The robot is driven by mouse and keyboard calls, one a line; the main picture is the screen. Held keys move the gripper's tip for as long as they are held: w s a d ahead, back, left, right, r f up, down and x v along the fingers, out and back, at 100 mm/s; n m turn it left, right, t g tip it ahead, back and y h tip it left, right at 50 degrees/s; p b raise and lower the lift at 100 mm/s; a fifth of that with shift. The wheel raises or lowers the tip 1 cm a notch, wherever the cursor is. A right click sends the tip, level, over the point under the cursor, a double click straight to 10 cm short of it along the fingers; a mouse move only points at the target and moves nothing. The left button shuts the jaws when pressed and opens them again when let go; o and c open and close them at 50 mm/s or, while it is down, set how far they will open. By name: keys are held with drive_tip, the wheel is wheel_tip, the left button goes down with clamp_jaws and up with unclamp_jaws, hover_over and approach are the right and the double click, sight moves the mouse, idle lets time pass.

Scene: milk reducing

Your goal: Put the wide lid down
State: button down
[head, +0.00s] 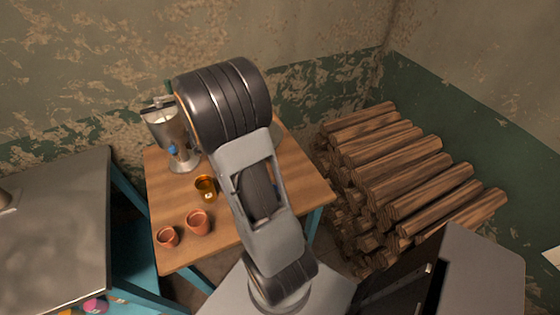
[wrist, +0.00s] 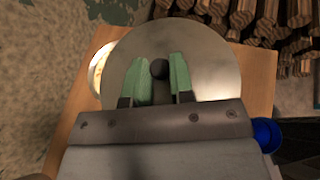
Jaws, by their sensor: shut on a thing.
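In the wrist view, the wide lid (wrist: 212,73) is a broad, round, grey metal disc with a small dark knob (wrist: 159,69) at its middle. My gripper (wrist: 162,72) has its green fingers on both sides of the knob and is shut on it. The lid looks flat over the wooden table (wrist: 262,85); I cannot tell whether it touches the top. In the head view my own arm hides the gripper and most or all of the lid.
A metal vessel (head: 168,131) with white milk stands at the table's (head: 303,182) back left. An amber cup (head: 206,188) and two clay cups (head: 197,222) (head: 167,237) stand in front. A blue container (wrist: 267,134) shows right of the lid. Stacked logs (head: 400,170) lie right.

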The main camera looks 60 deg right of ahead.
sight(275, 143)
drive_tip(key=s+d+f+m+g+b, duration=0.1)
drive_tip(key=f+b, duration=0.1)
drive_tip(key=b, duration=0.1)
drive_tip(key=s+d+f+m+g+b, duration=0.1)
drive_tip(key=s+d+f+b, duration=0.1)
drive_tip(key=b, duration=0.1)
drive_tip(key=s+d+f+m+g+y+b, duration=0.1)
drive_tip(key=s+f+b, duration=0.1)
drive_tip(key=f+b, duration=0.1)
drive_tip(key=shift+s+d+g, duration=0.15)
drive_tip(key=shift+s+g, duration=0.05)
drive_tip(key=shift+g, duration=0.2)
drive_tip(key=s+f+m+g+y+b, duration=0.1)
drive_tip(key=s+f+m+b, duration=0.1)
drive_tip(key=s+f+m+g+y+b, duration=0.1)
drive_tip(key=s+f+m+g+b, duration=0.1)
drive_tip(key=s, duration=0.1)
drive_tip(key=s+a+f+m+g+y+b, duration=0.1)
drive_tip(key=s+f+g+y+b, duration=0.1)
drive_tip(key=shift+s+m, duration=0.25)
drive_tip(key=shift+m, duration=0.15)
drive_tip(key=shift+f+b, duration=0.65)
drive_tip(key=shift+f, duration=1.55)
drive_tip(key=shift+f, duration=0.2)
drive_tip(key=c, duration=1)
unclamp_jaws()
drive_tip(key=shift+r, duration=0.1)
